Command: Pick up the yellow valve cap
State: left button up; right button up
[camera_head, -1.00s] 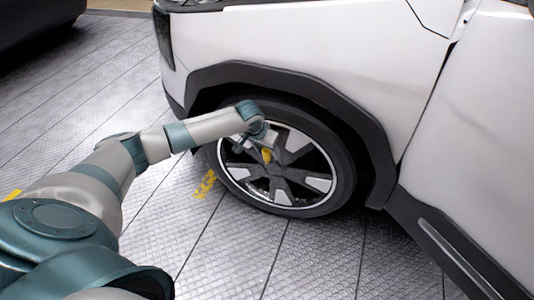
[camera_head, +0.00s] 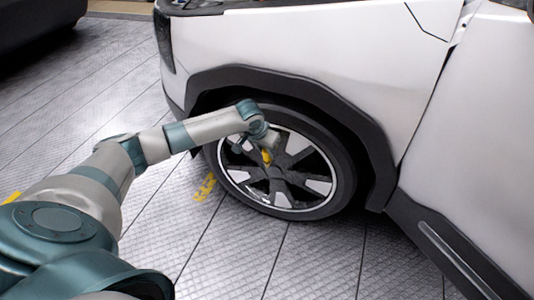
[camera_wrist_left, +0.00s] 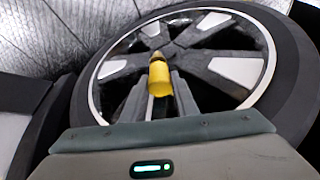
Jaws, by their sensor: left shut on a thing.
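The yellow valve cap (camera_head: 266,156) shows as a small yellow piece in front of the wheel in the head view. In the left wrist view the yellow valve cap (camera_wrist_left: 161,77) sits between the fingertips, with a darker tip at its far end. My left gripper (camera_wrist_left: 162,88) is shut on it. In the head view my left gripper (camera_head: 264,150) is in front of the upper left part of the wheel (camera_head: 319,187). I cannot tell whether the cap touches the wheel. My right gripper is not in view.
The white car (camera_head: 300,45) fills the upper right, with a dark wheel arch (camera_head: 345,98) above the tyre. The tiled floor (camera_head: 250,250) is clear in front of the wheel. Yellow floor markings (camera_head: 205,187) lie left of the tyre. A dark vehicle (camera_head: 35,25) stands at the upper left.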

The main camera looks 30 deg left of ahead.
pick_arm(q)
notch_tip(320, 180, up, 8)
jog(key=shift+p, duration=0.6)
jog(key=shift+r, duration=0.4)
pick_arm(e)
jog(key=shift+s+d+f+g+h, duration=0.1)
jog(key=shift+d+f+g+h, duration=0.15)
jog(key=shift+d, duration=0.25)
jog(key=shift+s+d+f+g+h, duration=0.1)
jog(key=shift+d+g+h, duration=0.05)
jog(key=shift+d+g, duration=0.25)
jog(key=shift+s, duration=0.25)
